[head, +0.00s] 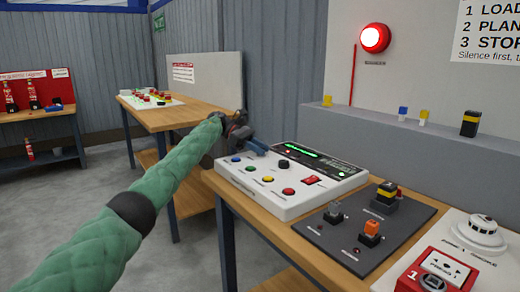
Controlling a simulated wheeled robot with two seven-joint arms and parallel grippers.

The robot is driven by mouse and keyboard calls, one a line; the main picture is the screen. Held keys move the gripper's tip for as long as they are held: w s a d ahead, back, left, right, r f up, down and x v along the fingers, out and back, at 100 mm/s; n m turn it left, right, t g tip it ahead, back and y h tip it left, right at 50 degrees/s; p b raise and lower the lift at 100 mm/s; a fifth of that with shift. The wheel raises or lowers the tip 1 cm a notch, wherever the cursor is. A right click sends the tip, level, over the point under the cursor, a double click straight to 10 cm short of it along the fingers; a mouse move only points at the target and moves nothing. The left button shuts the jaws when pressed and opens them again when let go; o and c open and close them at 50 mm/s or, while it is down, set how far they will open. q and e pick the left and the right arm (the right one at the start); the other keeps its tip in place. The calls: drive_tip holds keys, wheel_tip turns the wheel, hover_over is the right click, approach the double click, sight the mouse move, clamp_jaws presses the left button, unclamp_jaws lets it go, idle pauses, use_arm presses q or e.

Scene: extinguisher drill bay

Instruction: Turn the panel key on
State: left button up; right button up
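The white control panel (262,201) lies on the wooden bench at centre right. Its face has a lit green display strip (301,152), several coloured buttons, a red rocker switch (311,180) and a dark round knob (284,164). The knob may be the panel key; it is too small to tell, and so is its setting. My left gripper (260,148) is at the panel's far left edge, left of the knob and apart from it. Its fingers are small and partly hidden by its wrist, so open or shut is unclear. My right gripper is out of view.
A dark plate (337,239) with several switches lies right of the panel. A white detector board with a red call point (412,279) is at the front right. A red lamp (374,38) glows on the wall. Another bench (190,116) stands behind; grey floor is clear at left.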

use_arm(q)
drive_tip(key=shift+w+a+r, duration=0.25)
drive_tip(key=shift+a, duration=0.2)
drive_tip(key=v, duration=0.4)
drive_tip(key=shift+w+a+r, duration=0.1)
drive_tip(key=shift+a+r, duration=0.05)
drive_tip(key=shift+a, duration=0.05)
drive_tip(key=shift+v, duration=0.8)
drive_tip(key=shift+a, duration=0.25)
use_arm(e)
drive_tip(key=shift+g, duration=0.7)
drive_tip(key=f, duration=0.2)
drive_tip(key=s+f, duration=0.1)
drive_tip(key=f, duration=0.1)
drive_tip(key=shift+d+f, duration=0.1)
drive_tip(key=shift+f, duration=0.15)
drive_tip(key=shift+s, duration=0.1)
